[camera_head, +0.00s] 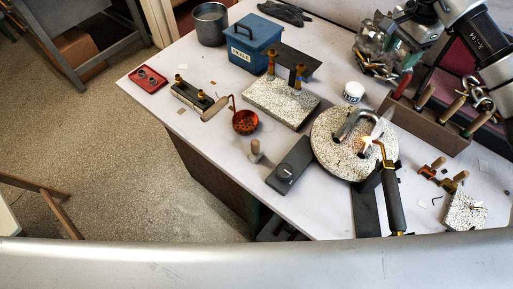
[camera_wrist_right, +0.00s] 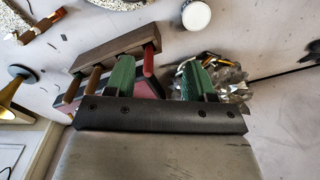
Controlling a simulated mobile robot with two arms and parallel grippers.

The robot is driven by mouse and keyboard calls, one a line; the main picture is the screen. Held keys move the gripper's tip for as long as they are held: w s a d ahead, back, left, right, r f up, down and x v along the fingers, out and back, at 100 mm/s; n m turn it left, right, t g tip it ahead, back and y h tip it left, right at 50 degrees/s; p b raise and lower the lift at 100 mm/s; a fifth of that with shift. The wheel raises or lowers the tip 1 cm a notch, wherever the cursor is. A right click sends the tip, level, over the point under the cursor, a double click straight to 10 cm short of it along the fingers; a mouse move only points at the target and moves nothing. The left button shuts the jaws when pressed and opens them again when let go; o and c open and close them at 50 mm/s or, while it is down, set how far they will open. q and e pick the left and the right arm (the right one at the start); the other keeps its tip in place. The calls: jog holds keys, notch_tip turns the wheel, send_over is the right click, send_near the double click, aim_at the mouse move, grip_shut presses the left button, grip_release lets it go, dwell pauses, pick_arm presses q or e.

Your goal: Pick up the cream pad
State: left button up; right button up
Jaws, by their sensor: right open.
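I cannot tell for sure which thing is the cream pad. A small square speckled pale block (camera_head: 465,211) lies at the lower right of the bench with thin brass-coloured pieces on it. A larger rectangular speckled block (camera_head: 282,101) lies mid-bench. My right gripper is open, its two green fingers apart with nothing between them in the right wrist view (camera_wrist_right: 159,75). It is at the back right of the bench, over the wooden tool rack (camera_head: 425,122) and a shiny crumpled metal heap (camera_head: 372,62). My left gripper is not in view.
A torch (camera_head: 393,200) with a bright flame at its tip stands by a round speckled board (camera_head: 335,155). A blue box (camera_head: 256,45), grey pot (camera_head: 210,24), red tray (camera_head: 149,80), red ladle (camera_head: 244,122) and white jar (camera_head: 354,91) also stand on the bench.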

jog(key=a+f+n, duration=0.2)
jog(key=a+n, duration=0.3)
jog(key=a, duration=0.7)
jog(key=n+p, duration=0.2)
jog(key=n, duration=1.1)
send_over(255, 142)
jog(key=f, duration=0.6)
jog(key=shift+w+d+f, duration=0.15)
jog(key=shift+w, duration=0.2)
notch_tip(255, 142, down, 5)
jog(key=shift+r+p, duration=0.1)
jog(key=shift+p, duration=0.45)
jog(key=f+p, duration=0.1)
jog(key=f, duration=0.2)
jog(key=f+p, duration=0.1)
jog(key=f, duration=0.1)
jog(key=shift+s+f+p, duration=0.3)
jog(key=shift+s, duration=0.05)
jog(key=shift+f, duration=0.3)
jog(key=shift+c, duration=0.5)
